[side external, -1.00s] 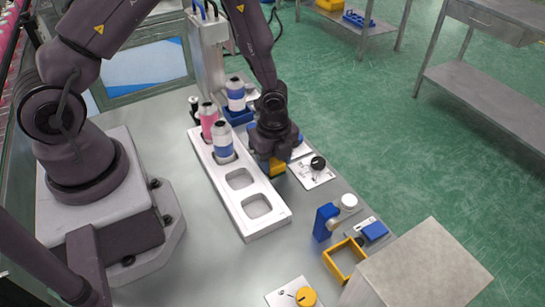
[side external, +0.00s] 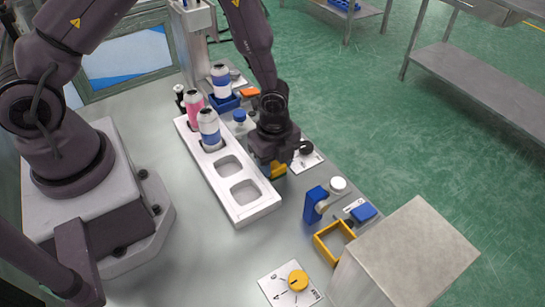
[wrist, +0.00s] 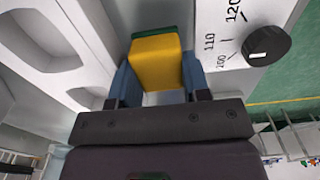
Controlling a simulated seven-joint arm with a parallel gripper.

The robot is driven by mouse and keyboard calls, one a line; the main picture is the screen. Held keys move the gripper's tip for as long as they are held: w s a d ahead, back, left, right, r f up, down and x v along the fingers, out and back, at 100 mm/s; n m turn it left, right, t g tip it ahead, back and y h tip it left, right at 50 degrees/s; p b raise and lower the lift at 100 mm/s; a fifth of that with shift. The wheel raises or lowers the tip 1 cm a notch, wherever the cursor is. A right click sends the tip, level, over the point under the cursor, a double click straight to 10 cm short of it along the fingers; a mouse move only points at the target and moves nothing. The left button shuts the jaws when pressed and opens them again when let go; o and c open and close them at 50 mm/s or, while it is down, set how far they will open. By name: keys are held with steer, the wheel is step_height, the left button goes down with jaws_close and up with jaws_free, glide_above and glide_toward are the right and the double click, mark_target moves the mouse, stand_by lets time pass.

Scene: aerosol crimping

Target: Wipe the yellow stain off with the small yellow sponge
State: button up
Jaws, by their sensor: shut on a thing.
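My gripper (side external: 270,162) points down beside the right long side of the white tray, over the grey bench. It is shut on the small yellow sponge (wrist: 156,64), which shows between the blue fingers in the wrist view, with a green layer at its far end. In the side view the sponge (side external: 278,171) peeks out below the fingers, close to the tray edge. Whether it touches the bench I cannot tell. I see no yellow stain in either view; the gripper and sponge may hide it.
The white tray (side external: 257,213) holds a pink can (side external: 193,108) and a blue-white can (side external: 209,130); two pockets are empty. A black knob (wrist: 267,47) on a numbered plate sits right of the gripper. A blue fixture (side external: 314,204), yellow frame (side external: 322,250) and grey box (side external: 415,250) stand nearer.

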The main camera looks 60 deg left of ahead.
steer(key=shift+r, duration=3.05)
steer(key=shift+r, duration=1.5)
